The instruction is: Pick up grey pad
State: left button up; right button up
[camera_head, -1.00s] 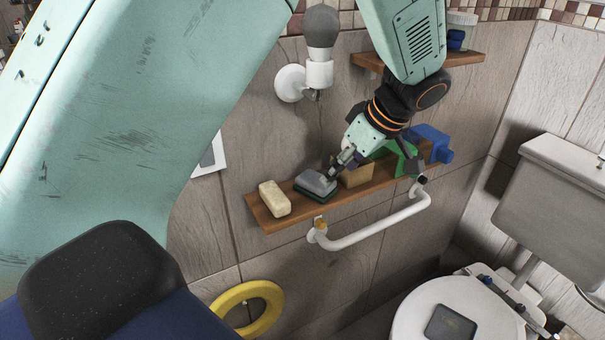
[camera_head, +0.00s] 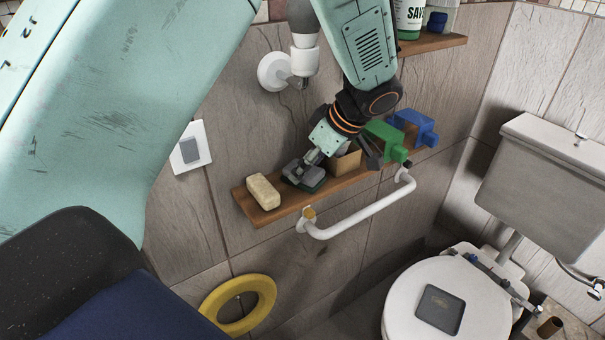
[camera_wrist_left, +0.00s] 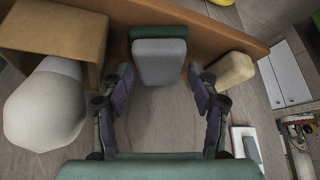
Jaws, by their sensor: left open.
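The grey pad (camera_head: 311,184) sits on a dark green base on the wooden shelf, partly hidden by the gripper in the head view. In the left wrist view the grey pad (camera_wrist_left: 160,60) lies centred ahead, with the green part (camera_wrist_left: 160,33) at its far side. My left gripper (camera_head: 299,171) is at the pad, above the shelf. In the wrist view its open fingers (camera_wrist_left: 163,78) stand on either side of the pad's near end, with gaps showing. My right gripper is not in view.
A cream soap bar (camera_head: 263,191) lies left of the pad. A white grab bar (camera_head: 365,213) runs below the shelf (camera_head: 283,212). A lamp fixture (camera_head: 272,72) is above.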

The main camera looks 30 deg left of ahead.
pick_arm(q)
jog(key=shift+a+f, duration=0.35)
jog(key=shift+f, duration=0.1)
jog(key=shift+d, duration=0.1)
jog(key=shift+d, duration=0.1)
jog(key=shift+r, duration=0.1)
jog(key=shift+c, duration=0.7)
jog(key=c, duration=0.6)
jog(key=shift+c, duration=0.3)
jog(key=shift+r, duration=0.15)
